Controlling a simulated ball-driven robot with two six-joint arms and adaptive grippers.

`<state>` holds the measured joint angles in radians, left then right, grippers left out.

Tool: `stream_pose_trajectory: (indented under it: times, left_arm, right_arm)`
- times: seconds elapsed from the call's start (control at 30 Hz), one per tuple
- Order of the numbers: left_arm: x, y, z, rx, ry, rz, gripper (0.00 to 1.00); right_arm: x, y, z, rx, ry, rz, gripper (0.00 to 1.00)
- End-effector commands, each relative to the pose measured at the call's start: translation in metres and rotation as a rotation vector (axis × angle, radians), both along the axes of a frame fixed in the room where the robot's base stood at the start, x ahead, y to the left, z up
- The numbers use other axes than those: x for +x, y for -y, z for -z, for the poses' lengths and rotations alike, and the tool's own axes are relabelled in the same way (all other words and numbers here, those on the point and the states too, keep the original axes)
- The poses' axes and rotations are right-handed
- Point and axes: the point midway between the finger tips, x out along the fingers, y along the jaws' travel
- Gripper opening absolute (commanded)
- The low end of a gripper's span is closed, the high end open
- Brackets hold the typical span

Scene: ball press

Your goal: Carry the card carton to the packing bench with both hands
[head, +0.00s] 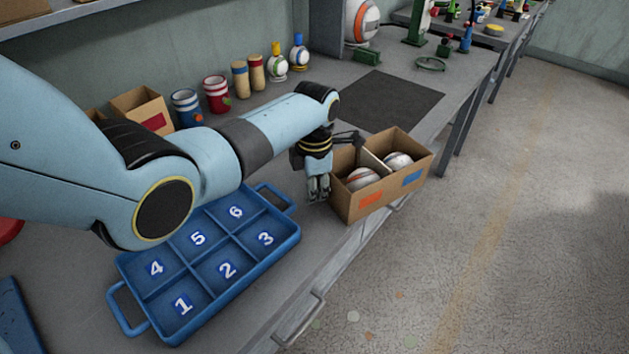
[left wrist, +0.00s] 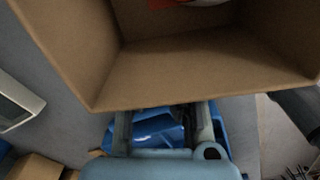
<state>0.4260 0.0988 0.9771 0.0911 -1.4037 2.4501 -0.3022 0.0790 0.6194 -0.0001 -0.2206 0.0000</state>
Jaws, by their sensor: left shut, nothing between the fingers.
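The card carton (head: 345,207) stands open-topped at the front edge of the grey bench. My left gripper (head: 318,196) hangs fingers down just left of the carton, shut and empty. I cannot tell whether it touches the wall. In the left wrist view the carton (left wrist: 190,75) fills the top, close beyond the gripper. My right gripper is not in view. I cannot tell which surface is the packing bench.
A blue numbered tray (head: 292,232) lies left of the carton. A dark mat (head: 390,100) lies bare behind it. Cans, skittle-like figures and a small box (head: 143,108) line the back.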

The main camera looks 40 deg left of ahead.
Motion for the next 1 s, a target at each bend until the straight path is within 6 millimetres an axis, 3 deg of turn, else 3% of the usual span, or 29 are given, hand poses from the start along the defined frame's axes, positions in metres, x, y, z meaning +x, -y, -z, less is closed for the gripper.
stream_pose_trajectory:
  times: [0.37,0.67,1.0]
  left_arm:
    - [0.001,0.0,0.002,0.0,0.001,0.0,0.0]
    - [0.027,0.02,0.004,-0.001,0.002,0.0,0.0]
    - [0.027,0.02,0.002,-0.001,0.001,0.0,0.0]
  right_arm:
    - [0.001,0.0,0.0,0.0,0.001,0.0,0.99]
    - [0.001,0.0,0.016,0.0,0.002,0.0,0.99]
    - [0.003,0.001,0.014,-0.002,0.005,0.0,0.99]
